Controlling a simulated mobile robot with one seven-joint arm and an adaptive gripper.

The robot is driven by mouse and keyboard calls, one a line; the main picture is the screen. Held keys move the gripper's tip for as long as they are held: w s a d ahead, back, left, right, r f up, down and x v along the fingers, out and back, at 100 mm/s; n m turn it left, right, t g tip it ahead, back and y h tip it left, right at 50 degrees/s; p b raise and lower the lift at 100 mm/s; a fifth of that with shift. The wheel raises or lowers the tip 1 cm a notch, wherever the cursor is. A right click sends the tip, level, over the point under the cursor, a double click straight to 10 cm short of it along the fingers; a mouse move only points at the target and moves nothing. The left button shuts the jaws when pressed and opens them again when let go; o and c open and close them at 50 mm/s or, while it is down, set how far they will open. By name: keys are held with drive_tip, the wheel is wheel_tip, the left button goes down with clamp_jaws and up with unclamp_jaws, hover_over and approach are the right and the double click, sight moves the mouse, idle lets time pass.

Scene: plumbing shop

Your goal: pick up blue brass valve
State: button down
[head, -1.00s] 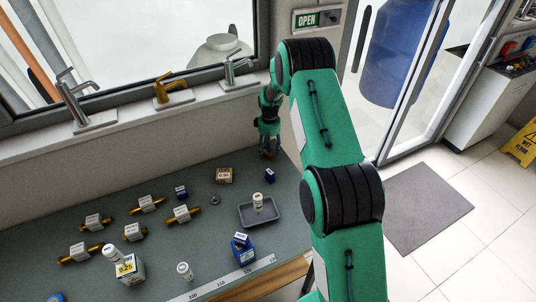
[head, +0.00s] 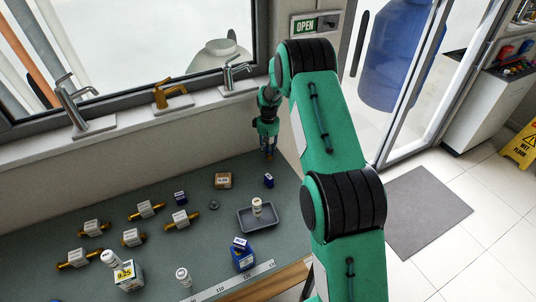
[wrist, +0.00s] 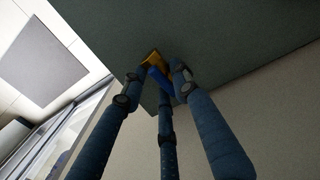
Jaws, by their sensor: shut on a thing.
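The blue brass valve shows in the wrist view as a small brass body (wrist: 151,58) with a blue part (wrist: 157,74). It sits between the fingertips of my gripper (wrist: 158,82), which is shut on it. The fingers hide part of the valve. In the head view my gripper (head: 268,150) points down at the back right of the counter, near the wall. The valve is too small there to make out clearly, and I cannot tell whether it touches the counter.
The grey counter (head: 165,250) holds several labelled brass fittings (head: 147,211) at left. A grey tray (head: 243,219) with a white bottle (head: 257,208), a small blue box (head: 268,181) and a brown box (head: 222,181) are nearer my gripper.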

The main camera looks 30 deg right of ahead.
wheel_tip(320, 180, up, 8)
drive_tip(key=shift+f, duration=0.25)
